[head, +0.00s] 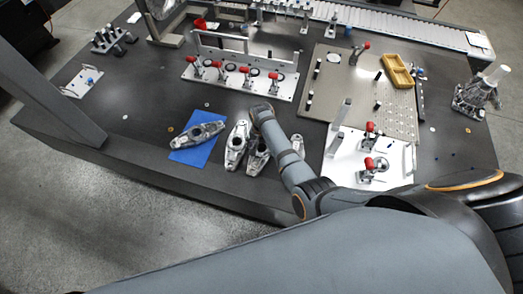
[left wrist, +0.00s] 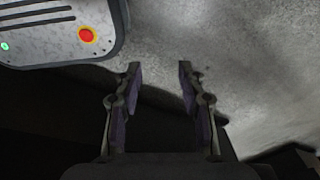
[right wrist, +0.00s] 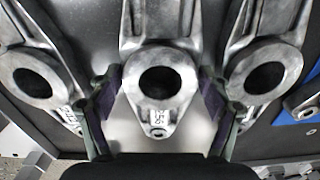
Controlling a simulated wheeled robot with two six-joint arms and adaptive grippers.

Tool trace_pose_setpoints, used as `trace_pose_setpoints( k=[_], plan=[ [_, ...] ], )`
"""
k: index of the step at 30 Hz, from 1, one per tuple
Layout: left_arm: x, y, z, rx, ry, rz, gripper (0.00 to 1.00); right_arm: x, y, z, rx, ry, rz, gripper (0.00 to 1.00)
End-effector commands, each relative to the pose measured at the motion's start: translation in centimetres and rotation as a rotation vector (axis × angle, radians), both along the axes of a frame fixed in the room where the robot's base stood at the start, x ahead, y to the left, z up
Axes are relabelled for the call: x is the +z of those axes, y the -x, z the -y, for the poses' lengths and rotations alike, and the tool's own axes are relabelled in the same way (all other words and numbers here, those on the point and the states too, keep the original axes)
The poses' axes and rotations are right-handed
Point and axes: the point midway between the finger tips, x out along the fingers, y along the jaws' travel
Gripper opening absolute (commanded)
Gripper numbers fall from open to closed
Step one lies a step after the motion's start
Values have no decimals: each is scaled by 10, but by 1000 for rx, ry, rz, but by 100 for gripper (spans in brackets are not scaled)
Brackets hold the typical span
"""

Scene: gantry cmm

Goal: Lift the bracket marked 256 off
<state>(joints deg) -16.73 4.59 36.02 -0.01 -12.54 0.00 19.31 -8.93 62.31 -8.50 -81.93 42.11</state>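The bracket marked 256 (right wrist: 160,100) is a grey cast part with a round bored end, in the middle of the right wrist view. In the head view it (head: 257,158) lies on the table, partly hidden by my right arm. My right gripper (right wrist: 160,83) is open, one finger on each side of the bored end. Narrow gaps seem to separate fingers and bracket. In the head view its fingers are hidden under my wrist. My left gripper (left wrist: 159,68) is open and empty in the left wrist view, above the floor. It is out of the head view.
Similar brackets lie close on both sides (right wrist: 265,75) (right wrist: 35,75). Another bracket (head: 205,131) lies on a blue mat (head: 190,156). Clamp fixtures (head: 240,83) (head: 345,172) stand behind and to the right. A grey panel with a red button (left wrist: 60,30) is near my left gripper.

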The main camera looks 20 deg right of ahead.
Motion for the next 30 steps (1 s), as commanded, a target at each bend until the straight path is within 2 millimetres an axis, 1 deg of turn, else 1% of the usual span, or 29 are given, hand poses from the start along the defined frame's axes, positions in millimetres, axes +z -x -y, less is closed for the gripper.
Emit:
trace_pose_setpoints(
  k=[1,12,13,20,23,26,30],
  plan=[
    [0,2,0,0,0,-3,40,0,0,0,0,0,0,65],
    [-1,12,0,0,-1,-19,40,0,0,0,0,0,0,15],
    [-1,12,0,0,-1,-19,40,1,-1,0,0,0,1,13],
    [0,12,0,1,-1,-20,40,2,-1,0,0,0,1,13],
    [4,12,0,1,-1,-20,40,6,-1,1,0,0,1,13],
    [13,12,0,0,-1,-19,40,15,-2,2,1,0,2,13],
    [30,12,0,0,-1,-19,40,32,-3,4,2,0,2,13]
  ],
)
